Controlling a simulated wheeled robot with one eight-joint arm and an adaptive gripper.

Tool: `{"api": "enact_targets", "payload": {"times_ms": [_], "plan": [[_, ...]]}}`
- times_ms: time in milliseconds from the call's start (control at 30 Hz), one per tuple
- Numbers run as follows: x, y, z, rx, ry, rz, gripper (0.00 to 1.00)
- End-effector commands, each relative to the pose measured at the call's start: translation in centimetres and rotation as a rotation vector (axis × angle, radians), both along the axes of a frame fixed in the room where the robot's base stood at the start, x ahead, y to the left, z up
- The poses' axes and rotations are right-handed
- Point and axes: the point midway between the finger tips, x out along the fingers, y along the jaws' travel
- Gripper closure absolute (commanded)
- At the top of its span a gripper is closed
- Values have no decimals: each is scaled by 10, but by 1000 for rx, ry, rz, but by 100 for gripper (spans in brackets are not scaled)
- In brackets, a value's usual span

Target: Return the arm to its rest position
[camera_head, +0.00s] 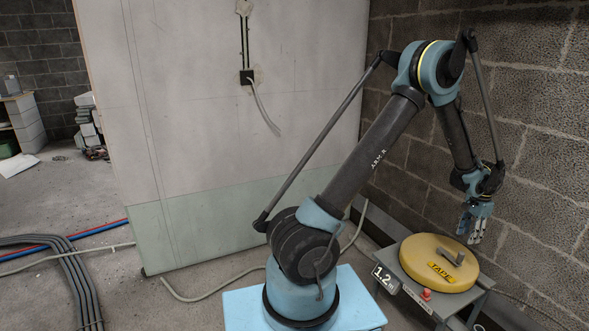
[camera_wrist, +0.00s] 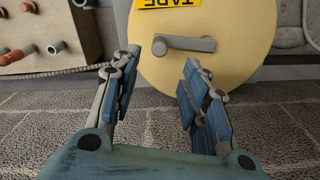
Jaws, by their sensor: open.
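My arm rises from its blue base in the head view and bends at a high elbow, with the forearm hanging down to the right. My gripper (camera_head: 474,226) hangs beside and slightly above the yellow round reel (camera_head: 425,258). In the wrist view my gripper (camera_wrist: 160,85) has its two fingers spread apart with nothing between them. The reel (camera_wrist: 245,55) fills the top middle beyond the fingertips, with a grey handle (camera_wrist: 185,43) and a yellow label (camera_wrist: 168,3). Whether any part of the gripper touches the reel cannot be told.
The reel rests on a small grey stand (camera_head: 395,262) with a red button (camera_head: 426,294) and a "1.2" sign (camera_head: 385,278). A block wall (camera_head: 540,120) stands close on the right. A pale panel (camera_head: 190,120) stands behind my arm. Grey conduits (camera_head: 80,285) lie at left.

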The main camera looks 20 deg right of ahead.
Motion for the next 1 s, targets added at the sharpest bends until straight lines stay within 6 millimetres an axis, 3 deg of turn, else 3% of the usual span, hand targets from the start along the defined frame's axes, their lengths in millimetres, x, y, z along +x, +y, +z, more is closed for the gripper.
{"api": "enact_targets", "payload": {"times_ms": [167, 367, 700, 1000], "plan": [[17, 9, 11, -3, -1, 30, 59], [76, 50, 53, -14, -3, 145, 59], [169, 152, 125, -40, -11, 375, 59], [220, 256, 171, -62, -21, 577, 59]]}}
